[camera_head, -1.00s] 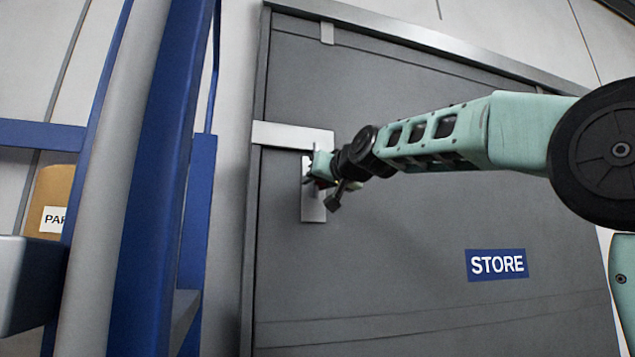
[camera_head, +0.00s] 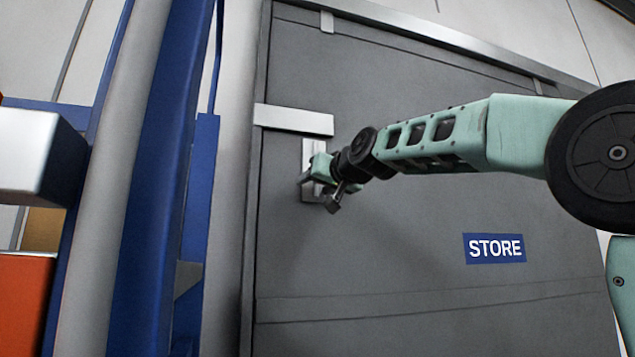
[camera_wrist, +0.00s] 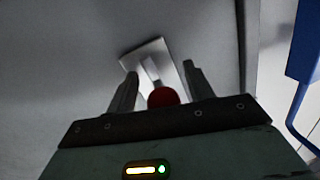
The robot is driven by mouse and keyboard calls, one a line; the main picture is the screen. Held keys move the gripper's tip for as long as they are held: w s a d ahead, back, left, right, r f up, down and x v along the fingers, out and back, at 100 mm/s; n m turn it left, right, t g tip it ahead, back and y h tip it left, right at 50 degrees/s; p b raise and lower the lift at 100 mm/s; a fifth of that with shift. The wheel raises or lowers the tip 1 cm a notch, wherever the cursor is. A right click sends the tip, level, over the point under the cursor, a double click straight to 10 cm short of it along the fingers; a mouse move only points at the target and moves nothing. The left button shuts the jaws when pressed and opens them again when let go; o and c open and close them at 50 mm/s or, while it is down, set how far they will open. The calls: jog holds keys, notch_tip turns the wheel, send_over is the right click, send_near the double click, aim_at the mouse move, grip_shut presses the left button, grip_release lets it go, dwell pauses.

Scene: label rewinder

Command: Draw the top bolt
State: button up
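A pale metal plate (camera_head: 308,152) is fixed upright on the grey door (camera_head: 400,215), near its left edge. In the wrist view the plate (camera_wrist: 133,62) carries a pale bar (camera_wrist: 151,70) and a round red knob (camera_wrist: 164,97). My gripper (camera_head: 318,177) is in front of the plate's lower part in the head view and hides it and the knob. In the wrist view the fingers of my gripper (camera_wrist: 160,80) are apart, one on each side of the knob, with narrow gaps visible. I cannot tell whether the knob is fully between the fingertips or just beyond them.
A pale flat bar (camera_head: 293,120) crosses the door's left edge above the plate. A "STORE" sign (camera_head: 494,248) is on the door. Blue uprights (camera_head: 155,180), a grey pole (camera_head: 115,170), a white box (camera_head: 35,155) and an orange object (camera_head: 22,300) crowd the left.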

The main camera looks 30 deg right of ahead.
jog(key=shift+s+r, duration=0.1)
jog(key=shift+r, duration=0.05)
jog(key=s+b, duration=1.1)
jog(key=s, duration=0.6)
jog(key=shift+s, duration=0.15)
